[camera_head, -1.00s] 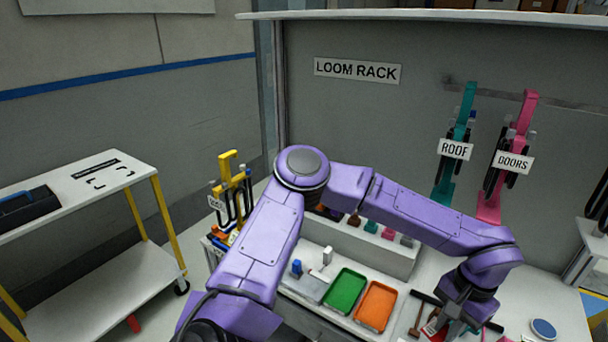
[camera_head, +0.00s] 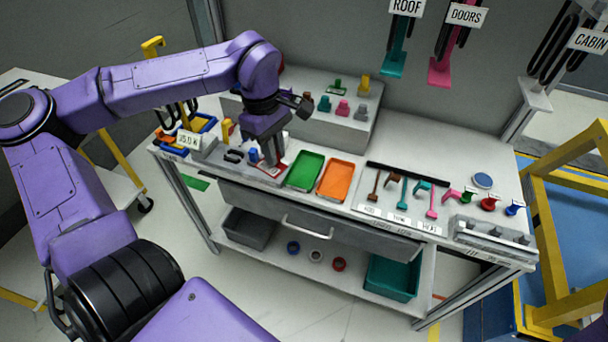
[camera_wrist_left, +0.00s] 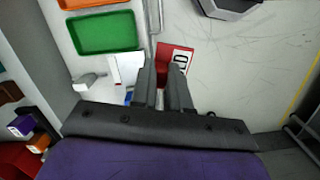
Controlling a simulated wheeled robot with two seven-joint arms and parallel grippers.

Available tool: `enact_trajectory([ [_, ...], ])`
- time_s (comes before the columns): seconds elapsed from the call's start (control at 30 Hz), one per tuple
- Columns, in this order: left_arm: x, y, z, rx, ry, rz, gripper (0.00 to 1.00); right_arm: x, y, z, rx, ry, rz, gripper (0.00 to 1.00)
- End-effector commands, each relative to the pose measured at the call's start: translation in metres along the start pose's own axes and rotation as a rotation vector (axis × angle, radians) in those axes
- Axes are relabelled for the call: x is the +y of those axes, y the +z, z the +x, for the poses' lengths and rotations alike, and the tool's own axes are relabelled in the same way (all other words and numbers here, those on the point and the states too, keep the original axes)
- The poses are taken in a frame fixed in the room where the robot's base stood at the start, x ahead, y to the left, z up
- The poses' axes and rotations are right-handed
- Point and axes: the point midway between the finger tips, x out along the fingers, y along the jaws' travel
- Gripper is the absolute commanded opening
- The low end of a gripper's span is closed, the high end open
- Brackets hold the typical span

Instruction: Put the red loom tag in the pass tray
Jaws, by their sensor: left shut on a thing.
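My left gripper (camera_head: 270,160) is shut on the red loom tag (camera_head: 283,167), which is mostly hidden by the fingers in the head view. The wrist view shows the fingers (camera_wrist_left: 165,80) with the red tag (camera_wrist_left: 166,52) and its white label at their tips. The gripper is just left of the green tray (camera_head: 305,170) in the head view. The green tray looks empty and also shows in the wrist view (camera_wrist_left: 103,33). An orange tray (camera_head: 336,180) lies right of it. I read no pass label on either tray. My right gripper is out of view.
A blue-topped item (camera_head: 253,154) stands by the gripper on the bench's left part. A raised grey shelf (camera_head: 300,118) with small coloured parts is behind the trays. Hooked tools (camera_head: 403,190) and a grey block (camera_head: 490,237) are to the right.

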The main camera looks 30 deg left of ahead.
Motion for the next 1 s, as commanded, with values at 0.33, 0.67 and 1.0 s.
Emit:
enact_trajectory([
  [0.33,0.004,-0.002,0.013,0.011,0.027,-0.276,0.00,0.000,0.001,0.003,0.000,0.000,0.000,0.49],
  [0.67,0.091,-0.013,0.064,0.008,0.026,-0.273,0.00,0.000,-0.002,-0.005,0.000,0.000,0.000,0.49],
  [1.0,0.124,-0.021,0.111,0.004,0.030,-0.270,0.00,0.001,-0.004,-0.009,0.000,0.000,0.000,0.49],
])
